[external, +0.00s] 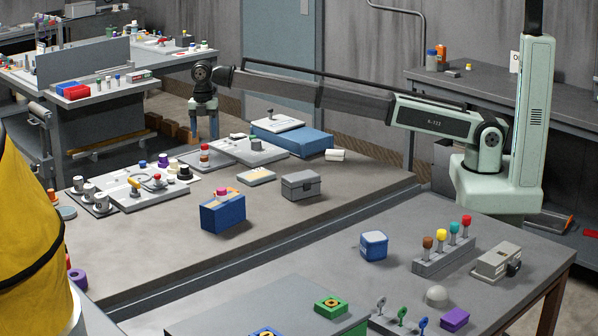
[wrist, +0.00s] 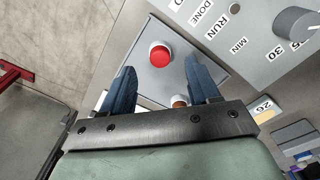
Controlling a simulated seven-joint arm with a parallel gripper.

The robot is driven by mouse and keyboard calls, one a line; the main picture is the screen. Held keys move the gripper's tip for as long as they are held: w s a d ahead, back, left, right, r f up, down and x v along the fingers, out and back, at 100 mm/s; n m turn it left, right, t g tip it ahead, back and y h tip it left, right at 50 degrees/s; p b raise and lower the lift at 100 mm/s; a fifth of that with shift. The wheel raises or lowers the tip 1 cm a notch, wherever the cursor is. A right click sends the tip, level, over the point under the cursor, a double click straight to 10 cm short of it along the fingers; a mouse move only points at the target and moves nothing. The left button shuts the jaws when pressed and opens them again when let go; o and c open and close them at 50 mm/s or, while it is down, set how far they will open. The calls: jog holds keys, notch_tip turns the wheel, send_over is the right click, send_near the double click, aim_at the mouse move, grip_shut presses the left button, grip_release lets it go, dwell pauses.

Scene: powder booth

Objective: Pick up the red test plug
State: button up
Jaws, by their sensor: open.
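The red test plug (wrist: 159,55) shows in the wrist view as a round red top on a grey plate (wrist: 197,84). It lies between my two blue fingertips in that picture. In the external view the red plug (external: 205,148) stands upright below my gripper (external: 203,138), which points straight down. My gripper (wrist: 160,66) is open and empty, with its tips a little above the plug. A brownish round thing (wrist: 180,101) on the same plate is partly hidden by my gripper's front edge.
A grey panel with a knob (wrist: 297,18) and RUN and DONE labels lies close to the right of the plug. In the external view, a white board with several small parts (external: 150,192), a blue box (external: 222,212) and a grey case (external: 301,185) stand nearby.

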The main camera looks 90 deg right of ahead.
aim_at(204, 145)
jog(key=shift+a+f, duration=0.1)
jog(key=shift+f, duration=2.5)
jog(key=shift+c, duration=0.2)
jog(key=c, duration=1.1)
